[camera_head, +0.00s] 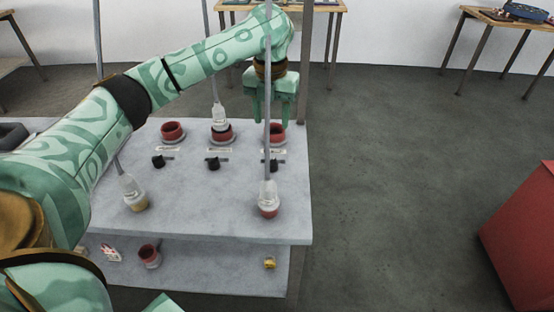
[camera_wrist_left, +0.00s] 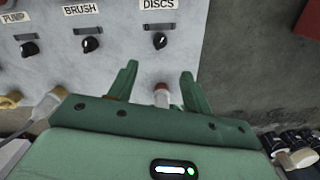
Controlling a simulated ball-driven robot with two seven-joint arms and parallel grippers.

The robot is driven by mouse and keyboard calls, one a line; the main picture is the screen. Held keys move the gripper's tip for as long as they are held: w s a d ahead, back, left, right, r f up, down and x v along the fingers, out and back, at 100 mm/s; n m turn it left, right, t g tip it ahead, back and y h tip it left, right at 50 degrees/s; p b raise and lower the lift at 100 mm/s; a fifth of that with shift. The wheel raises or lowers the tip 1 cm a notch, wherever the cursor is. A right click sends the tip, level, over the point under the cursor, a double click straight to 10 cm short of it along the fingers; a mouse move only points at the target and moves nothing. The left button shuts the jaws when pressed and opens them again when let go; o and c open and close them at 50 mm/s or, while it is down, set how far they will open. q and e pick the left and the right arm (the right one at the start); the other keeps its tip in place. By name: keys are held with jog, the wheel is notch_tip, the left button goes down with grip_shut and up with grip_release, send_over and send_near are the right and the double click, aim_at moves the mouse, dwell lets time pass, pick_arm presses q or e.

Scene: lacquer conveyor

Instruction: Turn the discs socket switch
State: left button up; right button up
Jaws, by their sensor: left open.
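The discs switch is a small black knob with a white mark, under the DISCS label (camera_wrist_left: 157,4) in the left wrist view (camera_wrist_left: 159,41). In the head view it is the rightmost black knob (camera_head: 274,166) on the grey panel (camera_head: 235,195), partly behind a thin rod. My left gripper (camera_head: 272,119) is open and empty, fingers downward, over the right red socket (camera_head: 278,131). In the left wrist view its spread fingertips (camera_wrist_left: 158,70) point toward the discs knob, with a visible gap.
The brush knob (camera_wrist_left: 90,44) and pump knob (camera_wrist_left: 30,48) sit left of the discs knob. A plug with a rod (camera_head: 268,197) stands in front of the discs knob; another plug (camera_head: 135,196) is at the left. A red box (camera_head: 525,240) stands right; the floor between is clear.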

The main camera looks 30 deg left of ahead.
aim_at(272, 160)
pick_arm(q)
notch_tip(272, 160, down, 14)
jog(key=b, duration=0.7)
jog(key=shift+f+b, duration=0.15)
jog(key=shift+b, duration=0.15)
pick_arm(e)
jog(key=s+f, duration=0.3)
jog(key=f, duration=0.4)
jog(key=shift+s+f+g, duration=0.25)
jog(key=shift+f+g, duration=0.05)
jog(key=shift+g, duration=0.1)
pick_arm(q)
jog(key=shift+s, duration=0.1)
jog(key=c, duration=1)
